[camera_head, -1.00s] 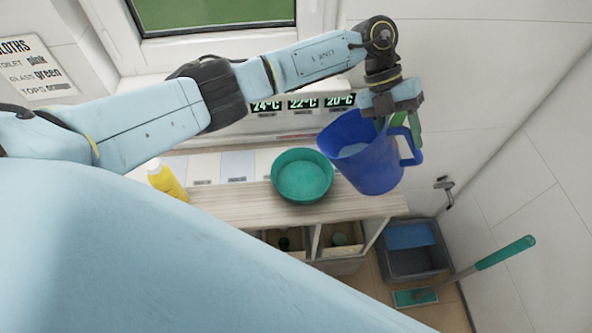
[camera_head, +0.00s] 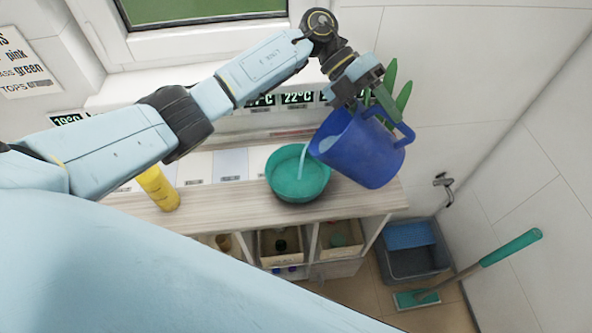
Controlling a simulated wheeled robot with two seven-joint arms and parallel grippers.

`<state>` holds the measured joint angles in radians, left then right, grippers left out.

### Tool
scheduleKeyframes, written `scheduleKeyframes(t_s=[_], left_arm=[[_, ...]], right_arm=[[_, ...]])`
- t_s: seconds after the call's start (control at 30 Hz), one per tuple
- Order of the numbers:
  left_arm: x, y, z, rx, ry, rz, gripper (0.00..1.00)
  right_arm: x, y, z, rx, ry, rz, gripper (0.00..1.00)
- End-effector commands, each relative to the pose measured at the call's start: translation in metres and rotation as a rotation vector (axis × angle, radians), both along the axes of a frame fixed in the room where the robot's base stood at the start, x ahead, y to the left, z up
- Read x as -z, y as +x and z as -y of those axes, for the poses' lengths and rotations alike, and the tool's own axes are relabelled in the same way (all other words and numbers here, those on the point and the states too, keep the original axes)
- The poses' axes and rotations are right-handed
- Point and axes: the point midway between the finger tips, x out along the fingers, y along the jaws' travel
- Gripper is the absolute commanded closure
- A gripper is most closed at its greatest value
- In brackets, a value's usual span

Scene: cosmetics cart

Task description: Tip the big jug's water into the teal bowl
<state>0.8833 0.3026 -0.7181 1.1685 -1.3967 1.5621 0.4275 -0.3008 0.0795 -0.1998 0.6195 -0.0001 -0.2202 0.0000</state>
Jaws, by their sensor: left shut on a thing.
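The big blue jug (camera_head: 362,152) is held tilted to the left above the right end of the wooden counter. A thin pale stream of water (camera_head: 303,158) runs from its lip down into the teal bowl (camera_head: 297,190). The bowl stands upright on the counter, just left of the jug. My left gripper (camera_head: 376,100) is shut on the jug near its upper rim and handle; the exact contact is partly hidden by the green fingers. My right gripper is not in view.
A yellow bottle (camera_head: 158,188) stands on the counter left of the bowl. Crates (camera_head: 281,244) sit on the shelf below. A grey bucket (camera_head: 412,258) and a green mop (camera_head: 508,247) are on the floor at right.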

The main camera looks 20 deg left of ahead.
Motion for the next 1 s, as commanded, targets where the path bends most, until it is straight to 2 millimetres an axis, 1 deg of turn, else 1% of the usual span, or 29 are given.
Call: scheduleKeyframes(t_s=[0.17,0.47,0.67,0.87,1.0], left_arm=[[0.0,0.0,-0.004,-0.001,-0.039,0.005,1.0],[-0.001,0.0,-0.008,0.001,-0.075,0.009,1.0],[-0.002,0.0,-0.009,0.002,-0.079,0.01,1.0],[0.0,0.0,-0.012,0.002,-0.102,0.012,1.0],[-0.002,0.0,-0.011,0.002,-0.104,0.013,1.0]], right_arm=[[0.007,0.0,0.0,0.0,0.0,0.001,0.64],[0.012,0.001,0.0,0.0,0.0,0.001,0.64],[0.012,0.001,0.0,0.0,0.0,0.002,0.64],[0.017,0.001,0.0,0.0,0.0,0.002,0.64],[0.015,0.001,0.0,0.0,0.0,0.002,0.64]])
